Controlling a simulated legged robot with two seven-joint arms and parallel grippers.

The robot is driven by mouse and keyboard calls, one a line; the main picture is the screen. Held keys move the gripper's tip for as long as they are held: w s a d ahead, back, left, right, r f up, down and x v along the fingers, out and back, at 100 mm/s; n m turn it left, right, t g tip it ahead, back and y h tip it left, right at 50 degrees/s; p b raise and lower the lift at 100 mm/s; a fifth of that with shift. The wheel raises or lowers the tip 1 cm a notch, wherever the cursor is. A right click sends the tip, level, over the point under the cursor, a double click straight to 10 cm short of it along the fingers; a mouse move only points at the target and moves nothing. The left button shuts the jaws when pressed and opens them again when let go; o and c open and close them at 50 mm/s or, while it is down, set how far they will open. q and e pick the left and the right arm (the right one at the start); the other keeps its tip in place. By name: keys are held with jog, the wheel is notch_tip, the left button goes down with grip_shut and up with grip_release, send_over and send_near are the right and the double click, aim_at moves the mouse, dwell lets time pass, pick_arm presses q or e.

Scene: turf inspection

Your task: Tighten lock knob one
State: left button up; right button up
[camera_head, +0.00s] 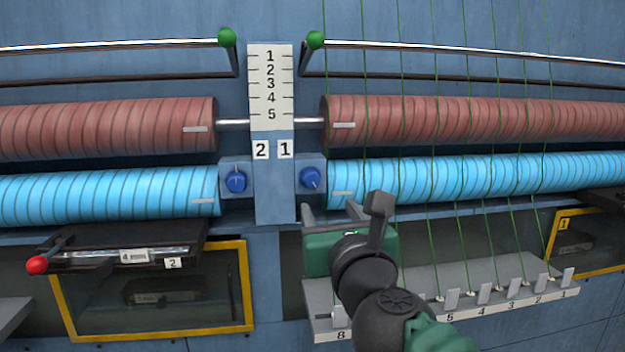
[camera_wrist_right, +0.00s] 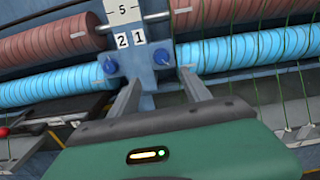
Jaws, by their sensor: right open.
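Lock knob one is a blue knob (camera_head: 310,177) on a small blue block, right of the central post, under the label "1" in the head view. It also shows in the right wrist view (camera_wrist_right: 184,53). A matching blue knob (camera_head: 236,181) sits left of the post under the label "2". My right gripper (camera_head: 342,207) is open and empty, below and right of knob one, apart from it. My left gripper is not in view.
Red rollers (camera_head: 480,118) and blue rollers (camera_head: 480,180) run either side of the post (camera_head: 273,205). Green threads hang down at right to a numbered grey rack (camera_head: 470,280). Metal bars with green ball ends (camera_head: 315,39) are above. A red-knobbed lever (camera_head: 37,265) is lower left.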

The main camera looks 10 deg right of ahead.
send_near(312, 180)
jog(key=w+p, duration=0.1)
jog(key=w, duration=0.1)
jog(key=w+p, duration=0.1)
jog(key=w, duration=0.2)
jog(key=w+p, duration=0.1)
jog(key=w, duration=0.2)
jog(key=shift+w+a+r, duration=0.1)
jog(key=shift+a, duration=0.15)
jog(key=shift+w, duration=0.3)
jog(key=shift+d, duration=0.1)
jog(key=shift+c, duration=0.2)
jog(key=shift+s, duration=0.1)
jog(key=shift+c, duration=1.2)
grip_shut()
